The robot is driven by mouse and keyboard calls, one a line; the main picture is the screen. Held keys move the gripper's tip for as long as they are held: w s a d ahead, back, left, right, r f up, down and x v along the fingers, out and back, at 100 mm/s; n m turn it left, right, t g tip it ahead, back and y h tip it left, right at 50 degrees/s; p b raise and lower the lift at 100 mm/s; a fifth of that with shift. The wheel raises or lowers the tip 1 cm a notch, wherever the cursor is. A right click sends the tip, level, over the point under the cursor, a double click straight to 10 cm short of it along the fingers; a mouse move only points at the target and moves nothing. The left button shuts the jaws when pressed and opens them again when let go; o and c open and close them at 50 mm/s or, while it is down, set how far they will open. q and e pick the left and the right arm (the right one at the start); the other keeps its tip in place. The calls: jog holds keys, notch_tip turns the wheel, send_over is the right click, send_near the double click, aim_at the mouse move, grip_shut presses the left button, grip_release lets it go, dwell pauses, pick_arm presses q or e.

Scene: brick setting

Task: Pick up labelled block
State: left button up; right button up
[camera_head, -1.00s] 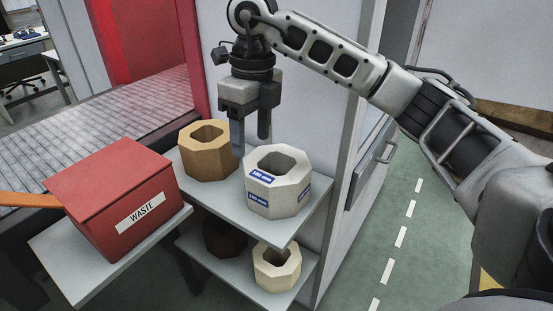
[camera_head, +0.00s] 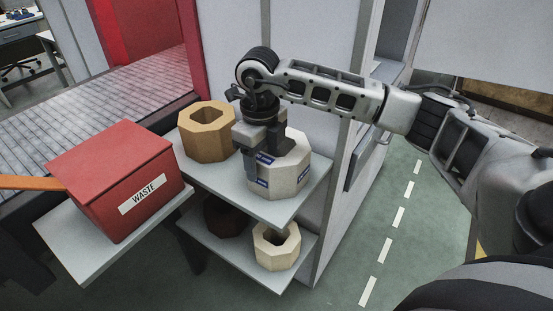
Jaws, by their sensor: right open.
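The labelled block (camera_head: 292,178) is a cream octagonal ring with blue-and-white labels, standing on the upper shelf (camera_head: 240,190). My right gripper (camera_head: 264,165) points down over its left side and hides part of its top and hole. One finger hangs in front of the block's left face; the other is near the block's top, and I cannot tell whether it is inside the hole. The jaws are open, and the block still rests on the shelf. My left gripper is out of view.
A tan octagonal block (camera_head: 207,133) stands close left of the gripper. A red WASTE box (camera_head: 115,175) sits on a grey stand (camera_head: 75,240) at left. The lower shelf holds a dark red block (camera_head: 224,217) and a cream block (camera_head: 276,248). A cabinet wall rises behind.

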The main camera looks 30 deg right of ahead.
jog(key=shift+f, duration=1.35)
grip_shut()
jog(key=shift+w+r, duration=0.1)
jog(key=shift+r, duration=0.1)
jog(key=shift+r, duration=0.1)
